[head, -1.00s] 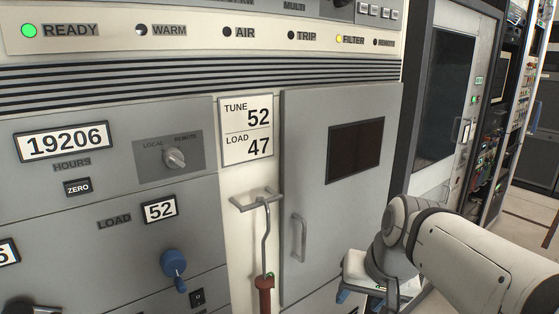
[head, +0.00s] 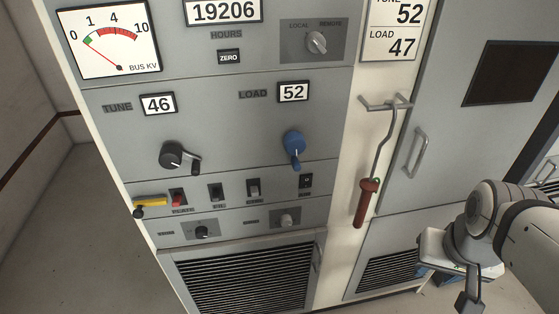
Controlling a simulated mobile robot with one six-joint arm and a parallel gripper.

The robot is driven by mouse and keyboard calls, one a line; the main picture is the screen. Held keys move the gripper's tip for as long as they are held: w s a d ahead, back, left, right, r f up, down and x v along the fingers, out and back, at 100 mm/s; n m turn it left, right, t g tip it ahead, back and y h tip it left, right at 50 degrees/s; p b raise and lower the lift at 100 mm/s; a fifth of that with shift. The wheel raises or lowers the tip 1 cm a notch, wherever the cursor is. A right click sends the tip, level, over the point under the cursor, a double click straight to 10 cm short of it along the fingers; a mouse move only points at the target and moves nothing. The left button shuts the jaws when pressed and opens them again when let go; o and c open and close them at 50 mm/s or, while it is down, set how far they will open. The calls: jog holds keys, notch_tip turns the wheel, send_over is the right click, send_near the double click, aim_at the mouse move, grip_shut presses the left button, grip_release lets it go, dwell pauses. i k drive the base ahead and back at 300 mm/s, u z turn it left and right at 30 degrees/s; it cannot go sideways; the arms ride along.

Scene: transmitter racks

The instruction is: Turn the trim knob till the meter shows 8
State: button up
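The BUS KV meter (head: 108,52) is at the top left of the grey cabinet. Its scale reads 0, 1, 4, 10, and its red needle points up-left, low on the scale between 0 and about 1. Two small knobs sit in the lower strip, a dark one (head: 202,231) and a grey one (head: 287,219). My gripper (head: 448,284) is at the lower right, well away from the knobs and partly cut off or hidden. I see nothing in it.
A black TUNE crank (head: 174,156) by a 46 counter and a blue LOAD crank (head: 293,147) by a 52 counter stick out. Several switches and a yellow-handled part (head: 150,202) lie below. A red-handled hook (head: 367,200) hangs at right. Floor at left is clear.

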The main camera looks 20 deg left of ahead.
aim_at(201, 232)
jog(key=u, duration=1.5)
